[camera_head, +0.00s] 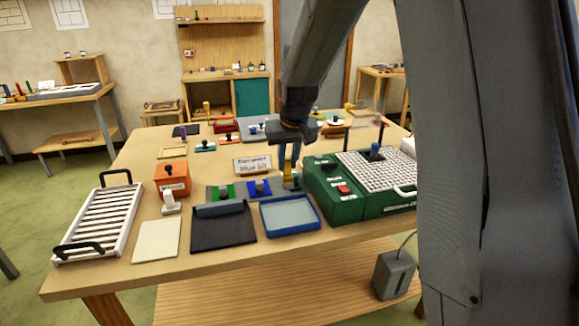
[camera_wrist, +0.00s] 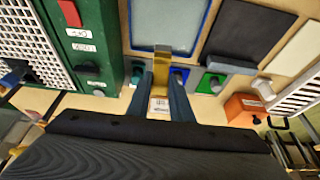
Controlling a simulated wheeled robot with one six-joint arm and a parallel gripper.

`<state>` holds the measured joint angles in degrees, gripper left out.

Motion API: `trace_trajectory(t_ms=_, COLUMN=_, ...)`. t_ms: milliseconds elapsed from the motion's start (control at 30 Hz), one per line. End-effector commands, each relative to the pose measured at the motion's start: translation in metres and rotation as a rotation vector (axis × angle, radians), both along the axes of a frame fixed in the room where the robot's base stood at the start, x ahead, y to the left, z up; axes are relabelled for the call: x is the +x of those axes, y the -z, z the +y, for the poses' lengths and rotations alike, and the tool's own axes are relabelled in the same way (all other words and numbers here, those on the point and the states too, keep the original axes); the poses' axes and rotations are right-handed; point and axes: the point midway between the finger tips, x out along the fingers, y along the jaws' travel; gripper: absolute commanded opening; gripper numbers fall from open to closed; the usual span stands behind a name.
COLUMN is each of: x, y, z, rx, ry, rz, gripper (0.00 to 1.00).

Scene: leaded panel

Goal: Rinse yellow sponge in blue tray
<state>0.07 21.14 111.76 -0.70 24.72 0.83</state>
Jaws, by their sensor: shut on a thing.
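The yellow sponge (camera_wrist: 161,58) is between my gripper's two fingers (camera_wrist: 164,82) in the wrist view, with a greyish end towards the tray. In the head view my gripper (camera_head: 289,168) points down, shut on the sponge (camera_head: 282,160), behind the blue tray and left of the green machine. The blue tray (camera_head: 297,231) lies near the table's front edge, with a pale, flat inside. In the wrist view the tray (camera_wrist: 170,20) lies at the top, beyond the sponge. The sponge appears outside the tray; its height above the table is hard to tell.
The green machine (camera_head: 345,208) with a white grid stands right of the tray. A dark pad (camera_head: 224,232) lies left of it. Blue (camera_head: 259,189) and green (camera_head: 219,192) pads with knobs, a teal-knobbed tool (camera_head: 292,181) and a lettered card (camera_head: 252,165) stand close by.

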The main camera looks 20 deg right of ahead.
Motion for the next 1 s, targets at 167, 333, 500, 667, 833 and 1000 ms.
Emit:
trace_trajectory(t_ms=167, x=-0.009, y=0.039, z=0.000, rx=0.001, ry=0.000, rz=0.002, gripper=0.00)
trace_trajectory(t_ms=333, x=-0.011, y=0.050, z=0.001, rx=0.001, ry=-0.002, rz=-0.003, gripper=0.00)
trace_trajectory(t_ms=500, x=-0.010, y=0.050, z=0.001, rx=0.001, ry=-0.002, rz=-0.003, gripper=0.00)
trace_trajectory(t_ms=667, x=-0.011, y=0.050, z=0.001, rx=0.001, ry=-0.001, rz=-0.003, gripper=0.00)
trace_trajectory(t_ms=833, x=-0.013, y=0.054, z=0.001, rx=0.000, ry=0.000, rz=-0.003, gripper=0.00)
trace_trajectory(t_ms=1000, x=-0.013, y=0.067, z=0.001, rx=0.000, ry=0.000, rz=-0.002, gripper=0.00)
